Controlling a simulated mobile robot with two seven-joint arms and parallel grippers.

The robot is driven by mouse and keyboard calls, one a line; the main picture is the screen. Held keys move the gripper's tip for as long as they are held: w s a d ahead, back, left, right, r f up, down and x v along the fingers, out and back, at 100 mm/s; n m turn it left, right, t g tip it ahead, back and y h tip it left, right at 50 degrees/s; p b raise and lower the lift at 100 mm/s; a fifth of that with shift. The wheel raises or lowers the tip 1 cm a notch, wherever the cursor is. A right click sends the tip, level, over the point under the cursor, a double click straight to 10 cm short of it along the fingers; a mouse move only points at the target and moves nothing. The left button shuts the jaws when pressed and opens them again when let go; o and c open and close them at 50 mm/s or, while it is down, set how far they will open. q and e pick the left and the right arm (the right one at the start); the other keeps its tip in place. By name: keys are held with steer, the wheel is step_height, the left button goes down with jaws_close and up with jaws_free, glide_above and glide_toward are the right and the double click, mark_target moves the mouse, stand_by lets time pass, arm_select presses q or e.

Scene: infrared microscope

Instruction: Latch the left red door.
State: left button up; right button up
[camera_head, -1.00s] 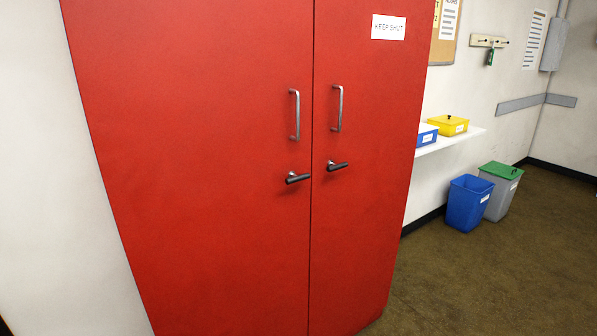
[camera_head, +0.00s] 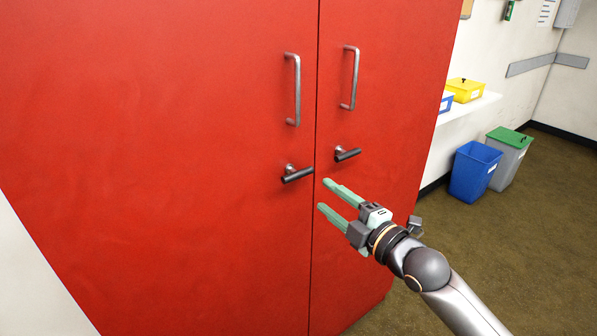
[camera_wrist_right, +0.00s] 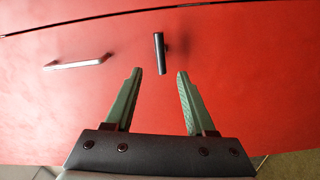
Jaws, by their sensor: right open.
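The left red door (camera_head: 180,150) fills much of the head view and looks closed, flush with the right door. Its dark bar-shaped latch lever (camera_head: 297,175) lies about horizontal beside the seam, below a metal pull handle (camera_head: 293,90). In the right wrist view, this lever (camera_wrist_right: 160,53) is beyond the fingertips, roughly centred between them, with the pull handle (camera_wrist_right: 78,63) at left. My right gripper (camera_head: 322,194) is open and empty, with its green fingers below and right of the lever in the head view, apart from it. My left gripper is not in view.
The right red door (camera_head: 375,205) has its own pull handle (camera_head: 350,77) and lever (camera_head: 347,154). A blue bin (camera_head: 474,172), a grey bin with green lid (camera_head: 508,158) and a shelf (camera_head: 470,107) stand beyond at right. Brown floor there is open.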

mark_target(300, 177)
steer(key=x, duration=1)
steer(key=shift+w+a+p, duration=0.2)
steer(key=shift+w+p, duration=0.1)
steer(key=shift+p, duration=0.05)
jaws_close()
